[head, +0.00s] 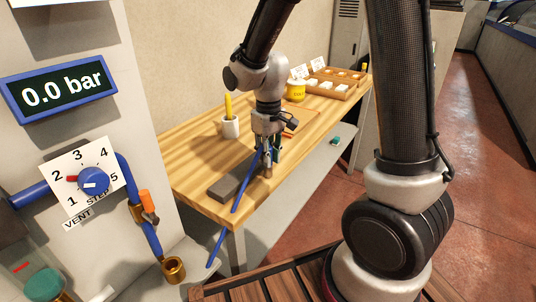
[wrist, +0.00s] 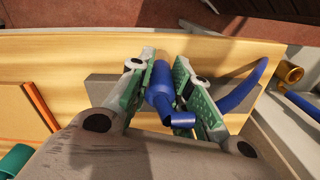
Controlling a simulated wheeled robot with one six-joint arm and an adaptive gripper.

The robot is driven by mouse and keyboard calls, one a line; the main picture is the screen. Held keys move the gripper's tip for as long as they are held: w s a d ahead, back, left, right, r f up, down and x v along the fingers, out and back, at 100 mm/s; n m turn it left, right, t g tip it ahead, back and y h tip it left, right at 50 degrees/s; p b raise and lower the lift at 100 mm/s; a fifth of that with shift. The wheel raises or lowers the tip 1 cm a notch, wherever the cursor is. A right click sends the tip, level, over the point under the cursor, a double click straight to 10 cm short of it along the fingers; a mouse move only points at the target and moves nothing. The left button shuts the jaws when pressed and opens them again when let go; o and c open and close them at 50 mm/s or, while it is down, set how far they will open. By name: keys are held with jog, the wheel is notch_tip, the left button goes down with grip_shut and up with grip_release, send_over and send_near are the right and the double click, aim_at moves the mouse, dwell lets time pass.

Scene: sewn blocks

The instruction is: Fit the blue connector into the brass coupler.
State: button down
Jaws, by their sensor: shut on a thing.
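My gripper (head: 268,152) is shut on the blue connector (wrist: 158,92), which sits between its green finger pads (wrist: 162,90). A tan tip (wrist: 152,66) shows beyond the connector in the wrist view. A blue hose (head: 240,197) hangs from the gripper area past the bench's front edge; it curves off to the right in the wrist view (wrist: 247,88). The brass coupler (head: 174,272) is a cup at the lower end of a blue pipe, left of and apart from my gripper. It also shows at the right in the wrist view (wrist: 290,74).
A dark grey block (head: 230,182) lies on the wooden bench (head: 195,180) by the gripper. A white holder with a yellow stick (head: 230,126), a yellow tub (head: 296,91) and a wooden tray (head: 345,90) stand farther back. A valve with an orange handle (head: 147,202) sits above the coupler.

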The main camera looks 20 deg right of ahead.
jog(key=c, duration=1.7)
grip_release()
jog(key=shift+f, duration=0.1)
jog(key=o, duration=0.4)
